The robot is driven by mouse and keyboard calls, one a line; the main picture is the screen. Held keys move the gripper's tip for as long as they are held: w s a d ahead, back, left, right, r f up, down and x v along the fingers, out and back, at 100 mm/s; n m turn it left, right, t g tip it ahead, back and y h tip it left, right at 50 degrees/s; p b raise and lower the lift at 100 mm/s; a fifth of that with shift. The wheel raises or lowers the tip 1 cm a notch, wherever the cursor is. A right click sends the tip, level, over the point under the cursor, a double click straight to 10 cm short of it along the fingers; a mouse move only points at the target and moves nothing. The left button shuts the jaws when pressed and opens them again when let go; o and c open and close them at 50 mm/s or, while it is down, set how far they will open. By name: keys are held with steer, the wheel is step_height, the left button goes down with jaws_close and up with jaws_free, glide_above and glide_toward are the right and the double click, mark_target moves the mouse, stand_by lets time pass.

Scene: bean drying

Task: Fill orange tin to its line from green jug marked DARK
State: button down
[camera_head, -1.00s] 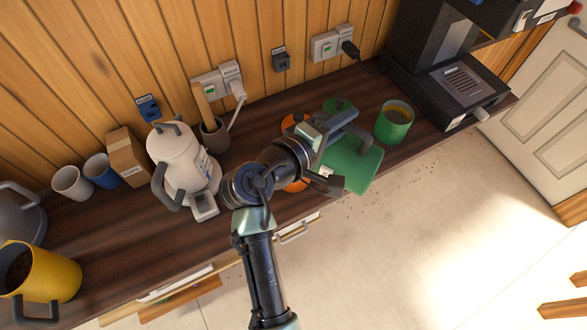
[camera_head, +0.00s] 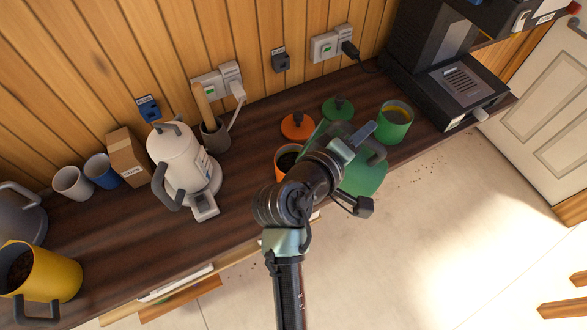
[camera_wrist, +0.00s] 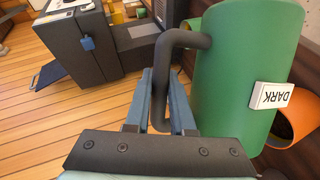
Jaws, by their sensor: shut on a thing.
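My gripper (camera_wrist: 163,95) is shut on the dark grey handle of the green jug (camera_wrist: 235,70), whose label reads DARK, upside down in the wrist view. In the head view the jug (camera_head: 366,178) is partly hidden by my wrist, so its contents and exact tilt cannot be told. The orange tin (camera_head: 280,166) stands open on the counter just left of my wrist, with dark contents; its line does not show. The wrist view shows part of the orange tin (camera_wrist: 296,118) behind the jug.
An orange lid (camera_head: 297,126) and a green lid (camera_head: 338,108) lie behind. A green tin (camera_head: 395,124) stands right, near the black machine (camera_head: 440,75). A white kettle (camera_head: 180,160) and a grey cup (camera_head: 214,138) stand left. Counter between kettle and orange tin is clear.

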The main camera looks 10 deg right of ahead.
mark_target(377, 165)
steer(key=shift+w, duration=0.1)
steer(key=shift+d+f, duration=0.15)
steer(key=shift+f, duration=0.1)
steer(key=shift+s+d+f+m+y+b, duration=0.3)
steer(key=shift+s+d+f+m+b, duration=0.1)
steer(key=shift+f, duration=0.2)
steer(key=shift+s+d+f+m+y+b, duration=0.3)
steer(key=shift+s+d+f+m+b, duration=0.1)
steer(key=shift+f, duration=0.15)
steer(key=shift+d+f+t, duration=0.2)
steer(key=shift+t, duration=0.1)
steer(key=f, duration=0.1)
steer(key=d+f+m+y+b, duration=0.1)
steer(key=s+f+m, duration=0.1)
steer(key=shift+s+d+t+y, duration=0.1)
steer(key=shift+d+t+y, duration=0.15)
steer(key=shift+t+y, duration=0.05)
steer(key=shift+r, duration=0.1)
